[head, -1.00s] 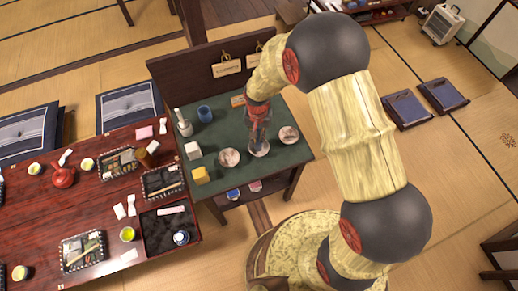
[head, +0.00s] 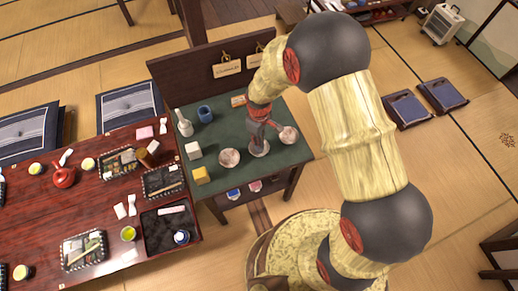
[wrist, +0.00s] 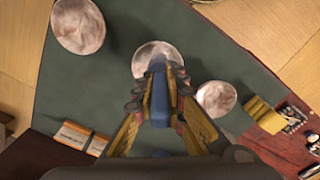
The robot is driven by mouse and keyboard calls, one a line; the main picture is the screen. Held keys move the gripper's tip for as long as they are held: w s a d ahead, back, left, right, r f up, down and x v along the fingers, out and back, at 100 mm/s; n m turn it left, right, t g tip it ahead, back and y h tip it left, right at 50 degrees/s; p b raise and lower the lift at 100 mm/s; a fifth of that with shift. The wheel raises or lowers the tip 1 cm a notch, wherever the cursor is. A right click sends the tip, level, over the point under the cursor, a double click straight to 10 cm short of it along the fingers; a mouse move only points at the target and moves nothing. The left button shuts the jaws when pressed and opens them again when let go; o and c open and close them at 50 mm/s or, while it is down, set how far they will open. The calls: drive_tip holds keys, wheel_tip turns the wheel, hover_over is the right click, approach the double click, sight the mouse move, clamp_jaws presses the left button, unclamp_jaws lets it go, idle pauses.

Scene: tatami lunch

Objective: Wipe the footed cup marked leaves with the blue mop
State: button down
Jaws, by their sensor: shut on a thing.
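My gripper (wrist: 160,100) is shut on a slim blue piece, seemingly the blue mop (wrist: 159,92), above the green table. Three pale, brown-mottled round vessels stand in a row there. The middle one (wrist: 155,50) is just beyond the blue piece in the wrist view, partly covered by it; I cannot tell whether they touch. The others are the left one (head: 229,158) and right one (head: 288,134) in the head view. Their feet and markings are too small to read, so I cannot tell which bears leaves. In the head view my gripper (head: 262,126) is over the middle vessel.
The green table (head: 232,128) also holds a blue cup (head: 205,114), a white bottle-shaped thing (head: 184,124), a white block (head: 193,150) and a yellow block (head: 201,175). A dark board with hanging signs (head: 227,68) stands behind. A red lacquer table (head: 100,210) adjoins at left.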

idle(0.3)
drive_tip(key=m, duration=0.7)
drive_tip(key=shift+w+d, duration=0.1)
drive_tip(key=shift+w, duration=0.15)
drive_tip(key=m, duration=0.7)
drive_tip(key=shift+w+d, duration=0.1)
drive_tip(key=shift+w, duration=0.1)
drive_tip(key=n, duration=0.7)
drive_tip(key=shift+a, duration=0.25)
drive_tip(key=n, duration=0.7)
drive_tip(key=shift+a, duration=0.2)
drive_tip(key=shift+r, duration=0.1)
